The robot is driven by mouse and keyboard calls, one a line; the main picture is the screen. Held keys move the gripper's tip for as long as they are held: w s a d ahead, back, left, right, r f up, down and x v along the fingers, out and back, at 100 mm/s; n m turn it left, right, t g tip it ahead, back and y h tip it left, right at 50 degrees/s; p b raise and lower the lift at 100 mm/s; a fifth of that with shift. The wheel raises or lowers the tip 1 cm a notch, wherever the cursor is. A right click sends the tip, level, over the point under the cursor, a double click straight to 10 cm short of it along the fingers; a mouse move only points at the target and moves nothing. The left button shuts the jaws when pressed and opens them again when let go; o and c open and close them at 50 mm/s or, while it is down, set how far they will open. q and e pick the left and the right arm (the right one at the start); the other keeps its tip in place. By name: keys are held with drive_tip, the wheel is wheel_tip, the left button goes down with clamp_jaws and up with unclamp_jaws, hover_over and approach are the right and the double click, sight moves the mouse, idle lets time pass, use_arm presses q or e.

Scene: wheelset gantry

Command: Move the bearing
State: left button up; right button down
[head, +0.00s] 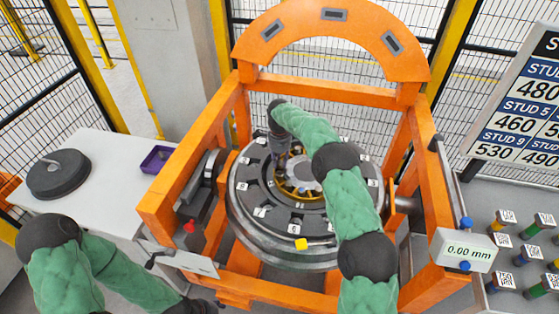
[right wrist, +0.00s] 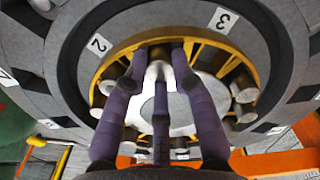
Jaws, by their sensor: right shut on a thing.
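The bearing, a yellow cage ring with metal rollers, sits in the centre of the round grey wheel hub. It shows in the head view (head: 291,191) partly behind my right arm, and from close up in the right wrist view (right wrist: 222,48). The hub face (head: 262,213) carries numbered white labels around the bearing. My right gripper (head: 282,163) reaches down at the back left of the bearing. Its purple fingers (right wrist: 157,62) are shut on the bearing's rim in the right wrist view.
An orange gantry (head: 161,208) with an arched top surrounds the hub. A white table (head: 100,165) at left holds a dark disc (head: 58,173) and a purple tray (head: 157,159). A 0.00 mm display (head: 467,252) and several coloured studs (head: 502,281) are at right.

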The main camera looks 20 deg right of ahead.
drive_tip(key=shift+w+r, duration=0.1)
drive_tip(key=c, duration=1)
unclamp_jaws()
wheel_tip(320, 180, up, 12)
